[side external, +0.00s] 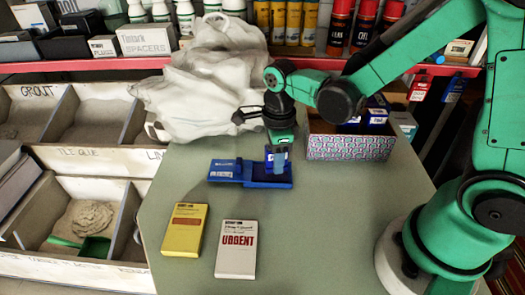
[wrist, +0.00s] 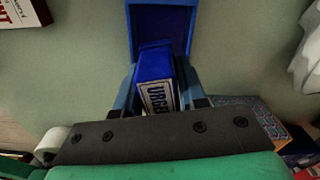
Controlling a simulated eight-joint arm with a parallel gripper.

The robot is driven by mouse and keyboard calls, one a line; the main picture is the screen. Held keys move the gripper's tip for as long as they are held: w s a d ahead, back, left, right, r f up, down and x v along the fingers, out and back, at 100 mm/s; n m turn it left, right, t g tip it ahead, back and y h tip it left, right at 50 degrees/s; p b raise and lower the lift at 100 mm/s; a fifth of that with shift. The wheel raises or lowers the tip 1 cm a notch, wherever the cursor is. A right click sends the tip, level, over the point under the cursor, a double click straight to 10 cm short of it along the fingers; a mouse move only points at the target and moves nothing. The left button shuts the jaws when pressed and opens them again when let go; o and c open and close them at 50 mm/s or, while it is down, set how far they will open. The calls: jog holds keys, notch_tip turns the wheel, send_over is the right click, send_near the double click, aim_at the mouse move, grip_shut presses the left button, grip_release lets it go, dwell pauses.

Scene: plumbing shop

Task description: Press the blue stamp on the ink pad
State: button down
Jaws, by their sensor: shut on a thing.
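The ink pad (side external: 267,182) is a blue open case lying on the green table, its lid (side external: 225,170) to the left with a white label. My gripper (side external: 277,150) points down over the pad and is shut on the blue stamp (side external: 278,160). In the wrist view the stamp (wrist: 156,70) sits between the fingers, with an "URGENT" label facing the camera. The ink pad (wrist: 162,22) shows just beyond it there. The stamp's lower end is at or just over the pad; I cannot tell whether it touches.
A yellow box (side external: 185,230) and a white "URGENT" box (side external: 237,249) lie at the table's front. A patterned box (side external: 350,147) with blue items stands right of the pad. A white cloth bag (side external: 205,95) lies behind. Bins (side external: 75,215) stand left. The front right tabletop is clear.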

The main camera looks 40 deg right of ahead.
jog(key=shift+f, duration=0.6)
dwell(0.6)
dwell(0.4)
jog(key=shift+r, duration=3.05)
